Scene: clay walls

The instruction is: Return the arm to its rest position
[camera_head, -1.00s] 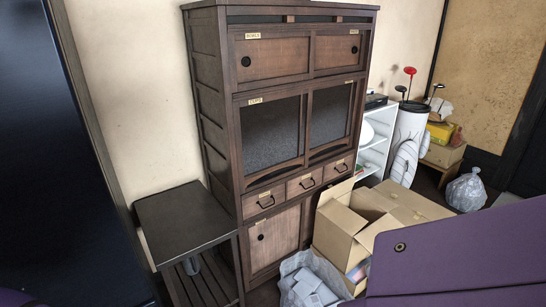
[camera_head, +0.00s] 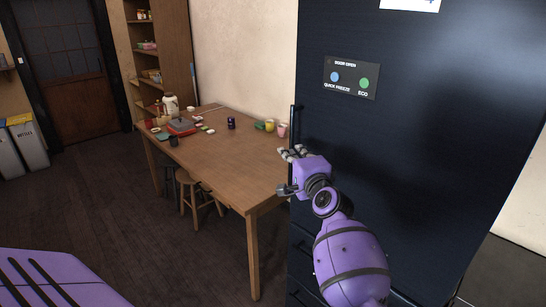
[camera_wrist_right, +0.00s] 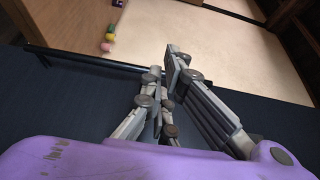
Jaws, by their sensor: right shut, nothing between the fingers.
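My right gripper (camera_head: 292,152) is at the end of my purple right arm, in front of the left edge of the black fridge (camera_head: 410,140) in the head view. In the right wrist view its grey fingers (camera_wrist_right: 165,75) are shut with nothing between them. The dark fridge panel (camera_wrist_right: 60,90) lies behind the fingers there. I cannot tell how far the gripper is from the fridge. My left gripper is not in view.
A wooden table (camera_head: 225,150) stands left of the fridge, with cups (camera_head: 270,126), a kettle (camera_head: 170,104) and small items on it. A stool (camera_head: 195,192) is under it. Bins (camera_head: 28,142) stand far left. The dark floor (camera_head: 90,200) in front looks clear.

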